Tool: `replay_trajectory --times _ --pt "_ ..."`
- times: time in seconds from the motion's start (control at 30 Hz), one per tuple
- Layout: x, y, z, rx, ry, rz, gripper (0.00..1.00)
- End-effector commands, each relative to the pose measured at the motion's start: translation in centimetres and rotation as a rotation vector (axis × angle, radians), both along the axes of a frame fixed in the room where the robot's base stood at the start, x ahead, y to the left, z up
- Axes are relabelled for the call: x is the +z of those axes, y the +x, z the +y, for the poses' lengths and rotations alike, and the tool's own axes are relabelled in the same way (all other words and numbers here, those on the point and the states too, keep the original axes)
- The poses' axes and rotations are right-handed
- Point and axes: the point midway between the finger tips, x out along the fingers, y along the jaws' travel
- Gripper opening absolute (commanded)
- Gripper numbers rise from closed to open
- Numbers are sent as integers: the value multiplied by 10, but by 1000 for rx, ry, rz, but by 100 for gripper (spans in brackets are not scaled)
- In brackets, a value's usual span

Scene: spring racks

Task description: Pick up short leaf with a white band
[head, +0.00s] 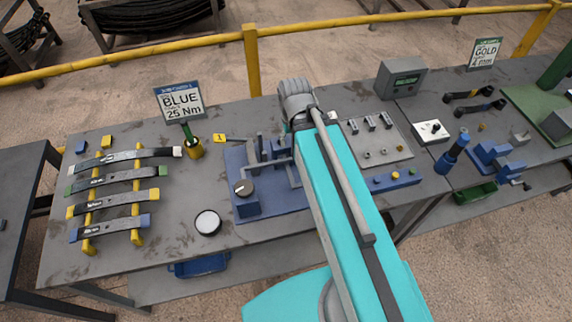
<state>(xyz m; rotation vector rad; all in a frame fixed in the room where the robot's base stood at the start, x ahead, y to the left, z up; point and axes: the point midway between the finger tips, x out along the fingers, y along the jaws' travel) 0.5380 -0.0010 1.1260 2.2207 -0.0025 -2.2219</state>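Several dark leaf springs lie across two yellow rails (137,210) at the left of the bench. The rearmost leaf (125,157) has a pale, whitish band at its right end and looks longest. The leaf in front of it (118,177) has green ends. A third leaf (112,203) has yellow ends, and the front leaf (108,228) has bluish ends. I cannot tell for certain which is the short leaf with a white band. My teal arm reaches over the bench, right of the leaves. Its gripper does not show, so its opening and hold are hidden.
A blue fixture (275,203) stands between the leaves and my arm. A yellow rail (130,62) runs behind the bench.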

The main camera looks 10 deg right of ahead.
Motion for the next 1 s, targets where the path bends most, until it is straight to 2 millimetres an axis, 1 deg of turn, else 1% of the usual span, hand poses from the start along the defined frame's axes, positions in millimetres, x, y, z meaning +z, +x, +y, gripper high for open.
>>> replay_trajectory --times 0.37,0.53,0.67,1.0 --pt "0 0 0 0 0 0 70" --pt "-6 0 0 0 0 0 70" --pt "-19 0 0 0 0 0 70" --pt "-72 0 0 1 0 0 70"
